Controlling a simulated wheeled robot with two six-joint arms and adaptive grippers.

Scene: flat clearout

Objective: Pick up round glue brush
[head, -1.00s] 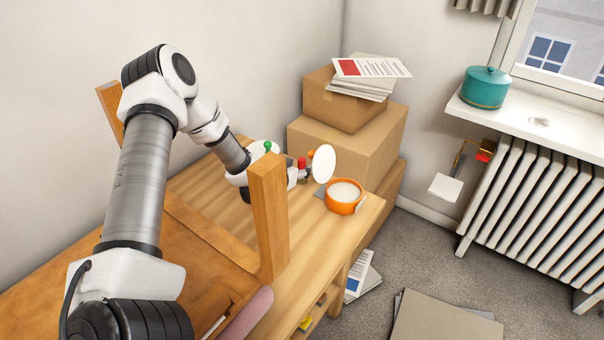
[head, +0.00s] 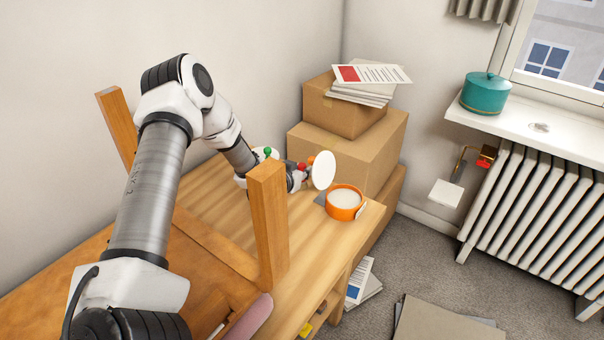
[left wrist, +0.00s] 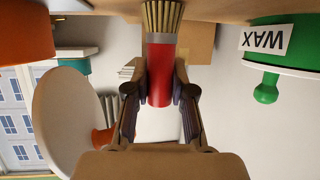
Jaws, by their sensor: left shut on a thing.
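The round glue brush (left wrist: 161,70) has a red handle, a metal ferrule and pale bristles. In the left wrist view my left gripper (left wrist: 160,92) is shut on its red handle, with the bristles toward the picture's top edge by a wooden surface. I cannot tell whether the bristles touch it. In the head view the left gripper (head: 295,181) is over the far end of the workbench, partly behind a wooden post, and the brush's red part (head: 302,167) shows small beside it. My right gripper is not in view.
A white disc with an orange knob (head: 323,170) stands close to the gripper, and an orange pot (head: 345,214) is right of it. A green item labelled WAX (left wrist: 265,88) is on the other side. Cardboard boxes (head: 355,150) stand behind. An upright wooden post (head: 268,225) stands in front.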

